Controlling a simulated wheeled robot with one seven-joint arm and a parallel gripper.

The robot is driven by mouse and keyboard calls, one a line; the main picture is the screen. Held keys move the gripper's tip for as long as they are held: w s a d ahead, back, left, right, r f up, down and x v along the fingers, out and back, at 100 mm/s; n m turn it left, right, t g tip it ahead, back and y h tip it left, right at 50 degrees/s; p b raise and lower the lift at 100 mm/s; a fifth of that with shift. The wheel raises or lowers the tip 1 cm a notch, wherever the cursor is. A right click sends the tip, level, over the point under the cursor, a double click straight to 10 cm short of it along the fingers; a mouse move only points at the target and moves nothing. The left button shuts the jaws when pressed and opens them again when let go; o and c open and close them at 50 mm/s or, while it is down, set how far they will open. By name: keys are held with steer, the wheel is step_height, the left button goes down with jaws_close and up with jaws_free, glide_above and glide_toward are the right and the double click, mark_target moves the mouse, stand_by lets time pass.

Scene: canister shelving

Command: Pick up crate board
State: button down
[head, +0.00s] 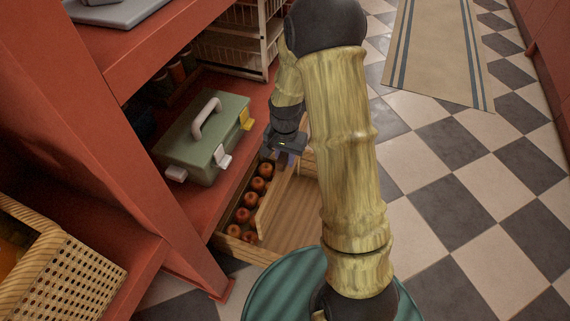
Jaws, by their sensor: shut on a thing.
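A wooden crate (292,222) sits low in front of the red shelf, partly hidden by my arm. A thin wooden crate board (268,210) stands on edge in it. Several reddish apples (242,215) lie in a row on the left side of the board, and the crate floor to the right of it is bare. My gripper (287,158) is at the far end of the board, pointing down, and is shut on it. The fingertips are small and dark, so the exact contact is hard to make out.
A green toolbox (205,138) with a grey handle stands on the red shelf (190,207), just left of my gripper. A woven basket (65,270) is at lower left. Wire baskets (228,48) stand behind. Checkered floor (470,190) is open to the right, with a striped runner (438,50).

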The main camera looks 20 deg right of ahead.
step_height(320, 180, up, 5)
steer(key=shift+r+p, duration=0.15)
steer(key=shift+p, duration=0.65)
